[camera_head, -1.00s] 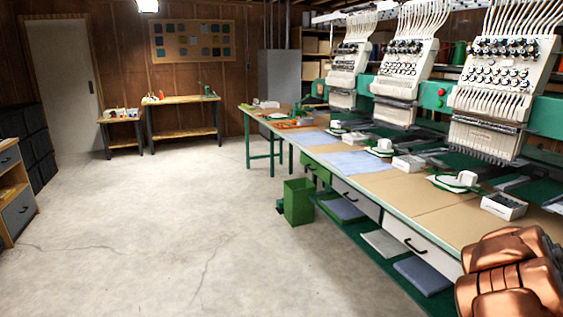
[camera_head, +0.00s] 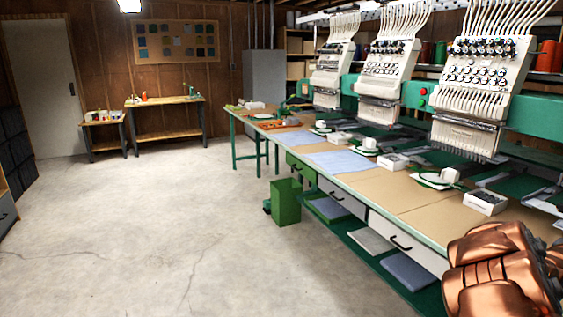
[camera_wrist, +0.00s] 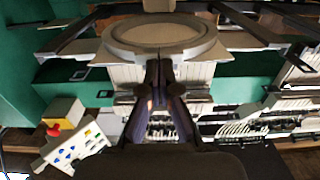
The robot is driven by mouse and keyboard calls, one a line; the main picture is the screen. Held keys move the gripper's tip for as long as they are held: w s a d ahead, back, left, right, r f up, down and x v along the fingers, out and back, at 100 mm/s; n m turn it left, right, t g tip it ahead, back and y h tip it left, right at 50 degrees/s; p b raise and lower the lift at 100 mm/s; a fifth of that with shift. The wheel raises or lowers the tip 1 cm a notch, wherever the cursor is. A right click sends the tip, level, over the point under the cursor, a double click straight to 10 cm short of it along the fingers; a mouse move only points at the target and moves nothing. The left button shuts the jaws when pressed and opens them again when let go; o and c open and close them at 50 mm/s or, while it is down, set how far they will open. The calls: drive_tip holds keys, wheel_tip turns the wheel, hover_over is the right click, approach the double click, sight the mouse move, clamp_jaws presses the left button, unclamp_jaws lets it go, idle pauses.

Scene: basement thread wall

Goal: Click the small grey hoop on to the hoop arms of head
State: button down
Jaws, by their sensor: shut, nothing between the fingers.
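In the wrist view a pale grey hoop (camera_wrist: 122,42) lies flat just beyond my gripper (camera_wrist: 159,66), whose fingers are together and empty. Dark bars that look like hoop arms (camera_wrist: 252,24) run out beside the hoop. I cannot tell whether the hoop is joined to them, or whether the fingertips touch it. In the head view the nearest embroidery head (camera_head: 472,85) is white with rows of needles, above the table's right side. My gripper is not visible there; only my copper arm shows at the lower right.
The long table (camera_head: 385,190) carries pale hoops with white blocks (camera_head: 440,178) and small white boxes (camera_head: 485,202). Two more heads stand farther back. A green bin (camera_head: 286,202) stands by the table. The concrete floor (camera_head: 130,230) to the left is open. A box with a red button (camera_wrist: 64,112) shows in the wrist view.

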drive_tip(key=shift+p+x, duration=2.75)
drive_tip(key=shift+x, duration=2.45)
drive_tip(key=shift+b+v, duration=2.2)
drive_tip(key=shift+v, duration=1.35)
